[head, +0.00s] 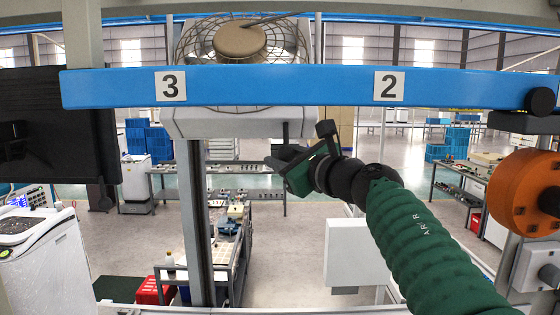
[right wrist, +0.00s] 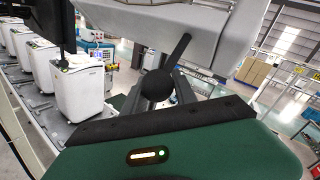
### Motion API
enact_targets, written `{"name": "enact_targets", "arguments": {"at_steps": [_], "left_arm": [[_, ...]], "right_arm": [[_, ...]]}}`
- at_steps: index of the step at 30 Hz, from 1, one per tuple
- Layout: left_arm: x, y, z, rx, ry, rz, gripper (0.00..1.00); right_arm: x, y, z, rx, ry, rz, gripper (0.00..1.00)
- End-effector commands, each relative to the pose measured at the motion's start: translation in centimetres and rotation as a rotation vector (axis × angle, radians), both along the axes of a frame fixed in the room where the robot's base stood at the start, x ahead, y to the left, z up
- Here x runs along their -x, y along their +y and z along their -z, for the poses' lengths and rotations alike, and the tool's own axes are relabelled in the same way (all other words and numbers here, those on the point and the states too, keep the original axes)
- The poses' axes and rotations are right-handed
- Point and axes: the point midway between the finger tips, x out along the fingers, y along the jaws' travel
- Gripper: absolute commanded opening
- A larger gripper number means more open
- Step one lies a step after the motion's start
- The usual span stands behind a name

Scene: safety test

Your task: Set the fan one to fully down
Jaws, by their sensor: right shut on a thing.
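A caged fan (head: 240,42) with a tan hub stands at the top, behind a blue beam. Its pale grey housing (head: 238,122) shows below the beam, under the label 3 (head: 170,86); no label 1 is in view. A black lever (head: 285,132) hangs down from the housing's right part. In the right wrist view the lever (right wrist: 180,50) slants down to a round black knob (right wrist: 157,83). My right gripper (head: 285,160) is shut on the lever's knob end, below the housing; its fingertips are partly hidden. My left gripper is not in view.
The blue beam (head: 290,87) crosses above my right arm, with a label 2 (head: 389,86). A dark monitor (head: 70,140) is at left. An orange round part (head: 523,192) is at right. A white box (head: 355,252) is below my arm.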

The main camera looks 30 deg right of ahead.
Motion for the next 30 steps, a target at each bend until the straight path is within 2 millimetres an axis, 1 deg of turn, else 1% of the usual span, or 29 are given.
{"name": "enact_targets", "arguments": {"at_steps": [1,7,8,12,19,30], "left_arm": [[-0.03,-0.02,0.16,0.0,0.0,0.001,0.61],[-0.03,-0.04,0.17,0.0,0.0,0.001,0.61],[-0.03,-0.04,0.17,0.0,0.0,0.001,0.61],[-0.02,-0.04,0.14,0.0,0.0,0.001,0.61],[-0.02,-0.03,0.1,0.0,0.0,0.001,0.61],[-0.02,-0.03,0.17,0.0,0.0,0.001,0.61]], "right_arm": [[-0.32,0.91,0.61,-0.002,0.012,-0.025,0.0],[-0.49,1.07,0.65,-0.002,0.012,-0.026,0.0],[-0.5,1.1,0.65,-0.001,0.012,-0.025,0.37],[-0.48,1.13,0.46,0.0,0.008,-0.023,0.54],[-0.44,0.63,0.29,-0.003,0.005,-0.019,0.54],[-0.28,0.54,0.22,-0.002,0.003,-0.017,0.54]]}}
